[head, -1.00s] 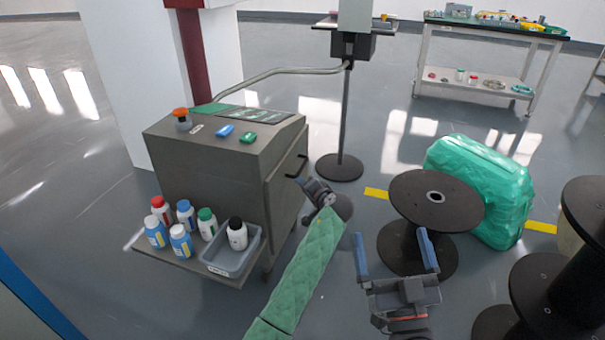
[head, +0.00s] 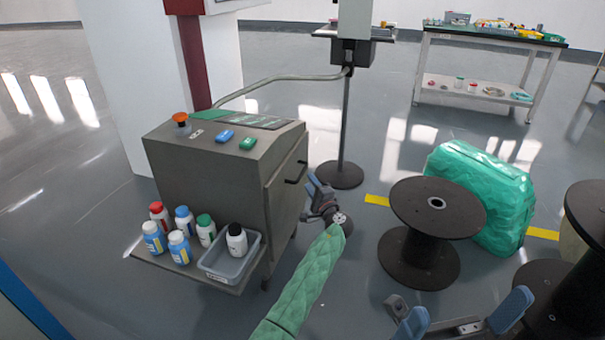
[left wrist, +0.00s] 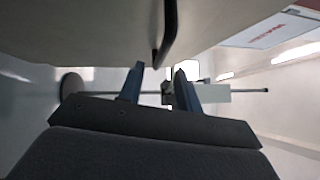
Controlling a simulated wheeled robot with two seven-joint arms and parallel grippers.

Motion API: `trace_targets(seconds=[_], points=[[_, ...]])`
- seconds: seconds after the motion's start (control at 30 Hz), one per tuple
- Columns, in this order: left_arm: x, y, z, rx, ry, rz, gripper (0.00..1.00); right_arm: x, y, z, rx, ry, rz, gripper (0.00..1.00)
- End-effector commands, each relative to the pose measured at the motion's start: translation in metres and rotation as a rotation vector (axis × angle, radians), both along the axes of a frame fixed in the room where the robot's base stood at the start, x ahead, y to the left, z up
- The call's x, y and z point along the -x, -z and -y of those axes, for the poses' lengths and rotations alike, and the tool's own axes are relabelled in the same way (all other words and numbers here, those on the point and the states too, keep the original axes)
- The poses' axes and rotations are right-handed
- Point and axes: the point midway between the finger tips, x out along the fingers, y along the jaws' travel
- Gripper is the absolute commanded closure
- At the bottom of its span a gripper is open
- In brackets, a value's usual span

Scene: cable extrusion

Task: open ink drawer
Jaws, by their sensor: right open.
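The grey machine cabinet (head: 205,175) stands at left, with a dark bar handle (head: 297,172) on its right-hand face; the face around it looks closed. I cannot make out the drawer's outline. My left gripper (head: 312,188) is beside that face, just below and right of the handle. In the left wrist view, the left fingers (left wrist: 159,70) are apart, and the dark handle (left wrist: 168,32) comes down near the gap between their tips. I cannot tell whether they touch it. My right gripper (head: 466,311) is open and empty over the floor at lower right.
Several ink bottles (head: 179,247) and a grey bin (head: 214,260) stand on the cabinet's front shelf. A black spool (head: 437,208) and a green case (head: 485,195) stand to the right. A pole stand (head: 343,120) rises behind. Floor between cabinet and spool is mostly clear.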

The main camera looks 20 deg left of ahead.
Motion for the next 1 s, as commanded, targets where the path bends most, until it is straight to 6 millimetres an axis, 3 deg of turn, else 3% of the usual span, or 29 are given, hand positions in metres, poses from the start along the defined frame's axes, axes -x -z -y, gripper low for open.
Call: trace_targets(seconds=[0.43, 0.87, 1.0], points=[[-0.044, -0.008, -0.041, 0.002, -0.002, 0.002, 0.66, -0.001, 0.006, -0.003, -0.009, -0.024, 0.001, 0.0], [-0.051, -0.01, -0.047, 0.003, -0.001, 0.001, 0.66, -0.001, 0.006, -0.004, -0.011, -0.029, 0.0, 0.0], [-0.051, -0.01, -0.047, 0.003, -0.001, 0.001, 0.89, -0.001, 0.006, -0.004, -0.011, -0.029, 0.0, 0.0]])
